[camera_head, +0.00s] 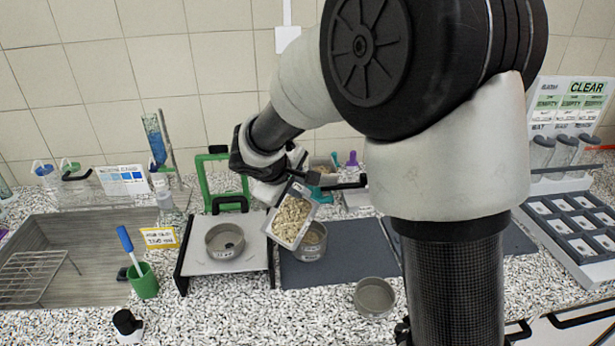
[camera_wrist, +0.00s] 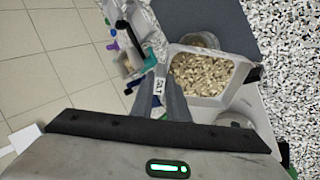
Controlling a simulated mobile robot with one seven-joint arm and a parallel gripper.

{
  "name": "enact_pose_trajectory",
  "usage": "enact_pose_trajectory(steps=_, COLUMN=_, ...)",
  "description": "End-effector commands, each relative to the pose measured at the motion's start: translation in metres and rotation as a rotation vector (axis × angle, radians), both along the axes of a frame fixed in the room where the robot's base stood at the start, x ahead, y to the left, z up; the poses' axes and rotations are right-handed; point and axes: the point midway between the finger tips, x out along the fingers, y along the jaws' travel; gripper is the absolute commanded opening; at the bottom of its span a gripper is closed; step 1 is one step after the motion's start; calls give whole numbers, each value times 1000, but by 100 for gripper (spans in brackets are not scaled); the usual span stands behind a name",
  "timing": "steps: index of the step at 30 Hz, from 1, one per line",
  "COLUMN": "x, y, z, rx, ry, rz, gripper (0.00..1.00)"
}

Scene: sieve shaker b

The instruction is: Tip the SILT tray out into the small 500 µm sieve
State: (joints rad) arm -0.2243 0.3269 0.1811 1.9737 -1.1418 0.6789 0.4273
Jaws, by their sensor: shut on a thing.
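My gripper (camera_wrist: 162,88) is shut on the edge of a white tray (camera_head: 306,190) full of pale beige grains (camera_head: 291,218). The tray is held above the bench and tilted in the head view; the grains are still in it. It also shows in the wrist view (camera_wrist: 213,97), with a small label by the fingers too blurred to read surely. One metal sieve (camera_head: 314,252) stands on the dark mat, partly hidden behind the tray. A second sieve (camera_head: 224,240) sits on the white plate. A third sieve (camera_head: 374,297) is on the speckled bench. I cannot read their mesh sizes.
The white plate (camera_head: 199,262) has black side rails and a green frame (camera_head: 211,180) behind it. A green cup (camera_head: 146,283) with a blue-handled brush stands left of it. A rack of compartments (camera_head: 582,245) is at right. My arm hides the bench's middle right.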

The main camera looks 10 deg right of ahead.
Motion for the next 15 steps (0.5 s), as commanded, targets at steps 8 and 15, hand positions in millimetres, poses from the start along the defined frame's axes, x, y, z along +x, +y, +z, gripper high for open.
enact_pose_trajectory(steps=8, x=3, y=-4, z=6, rx=146, ry=160, rz=-13, gripper=0)
enact_pose_trajectory(steps=15, x=3, y=-4, z=14, rx=317, ry=356, rz=-12, gripper=0)
